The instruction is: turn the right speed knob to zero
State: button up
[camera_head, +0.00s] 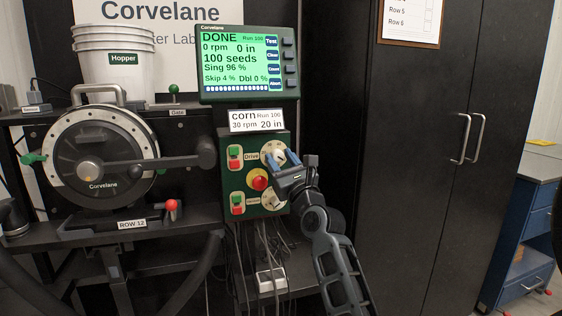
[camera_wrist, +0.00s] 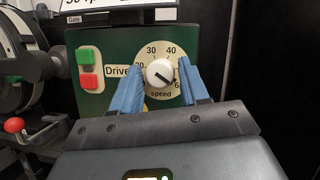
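The white speed knob (camera_wrist: 159,72) sits on a pale dial beside the Drive label on the green control panel (camera_wrist: 118,47). Its dark pointer line slants down to the right, toward the 60 side. In the head view the knob (camera_head: 279,155) is partly covered by my gripper. My gripper (camera_wrist: 161,76) is open, with one blue finger on each side of the knob. Gaps show between the fingers and the knob. In the head view my gripper (camera_head: 284,161) reaches in from the lower right. A second dial (camera_head: 273,201) sits lower on the panel, partly hidden.
Left of the knob are green and red Drive buttons (camera_head: 235,157). A red stop button on yellow (camera_head: 258,181) sits below. The screen (camera_head: 240,62) reads DONE, 0 rpm, 0 in, 100 seeds. A card (camera_head: 257,120) reads corn, 30 rpm, 20 in. A dark cabinet (camera_head: 415,190) stands right.

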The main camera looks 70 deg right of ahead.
jog(key=c, duration=0.7)
